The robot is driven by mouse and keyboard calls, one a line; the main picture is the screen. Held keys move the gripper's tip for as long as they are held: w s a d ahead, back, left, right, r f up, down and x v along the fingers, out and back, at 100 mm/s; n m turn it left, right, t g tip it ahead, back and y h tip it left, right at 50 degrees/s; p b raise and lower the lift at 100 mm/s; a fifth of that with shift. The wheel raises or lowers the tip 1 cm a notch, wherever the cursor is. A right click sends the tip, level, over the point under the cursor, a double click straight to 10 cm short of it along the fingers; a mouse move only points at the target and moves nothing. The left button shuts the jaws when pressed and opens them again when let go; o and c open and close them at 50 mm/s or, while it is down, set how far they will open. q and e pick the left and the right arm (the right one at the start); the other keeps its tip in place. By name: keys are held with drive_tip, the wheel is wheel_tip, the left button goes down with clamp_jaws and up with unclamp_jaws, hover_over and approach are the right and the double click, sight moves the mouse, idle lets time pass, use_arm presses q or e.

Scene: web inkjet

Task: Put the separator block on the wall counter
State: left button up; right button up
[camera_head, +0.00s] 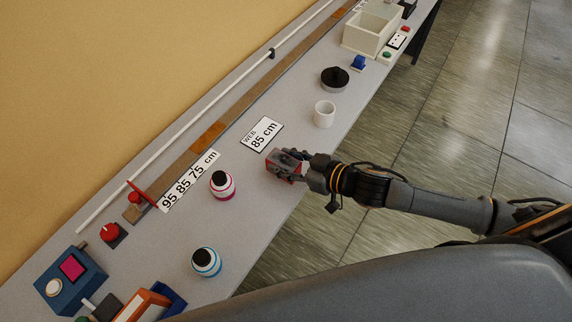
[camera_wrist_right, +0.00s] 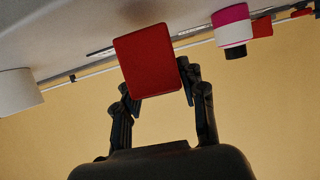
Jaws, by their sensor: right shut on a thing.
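The separator block, a red block (camera_head: 281,169), is in my right gripper (camera_head: 292,163) at the front edge of the grey wall counter (camera_head: 262,199). My right arm comes in from the right. In the right wrist view the flat red face of the block (camera_wrist_right: 148,62) fills the space between the dark fingers, which are shut on it. Whether the block touches the counter top cannot be told. My left gripper is not in view.
A "WEB 85 cm" card (camera_head: 262,135) lies just behind the block. A white cup (camera_head: 324,114) and a black round piece (camera_head: 335,78) stand farther along. A pink-banded bottle (camera_head: 222,186) and a blue-banded bottle (camera_head: 206,262) stand nearer. Counter between them is bare.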

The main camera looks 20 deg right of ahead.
drive_tip(key=shift+f, duration=0.85)
drive_tip(key=shift+f, duration=0.15)
drive_tip(key=o, duration=1.3)
drive_tip(key=shift+s, duration=0.1)
drive_tip(key=shift+r+b+v, duration=0.1)
drive_tip(key=shift+b+v, duration=0.05)
drive_tip(key=shift+v, duration=2.85)
drive_tip(key=shift+r+b+v, duration=0.15)
drive_tip(key=shift+v, duration=2.85)
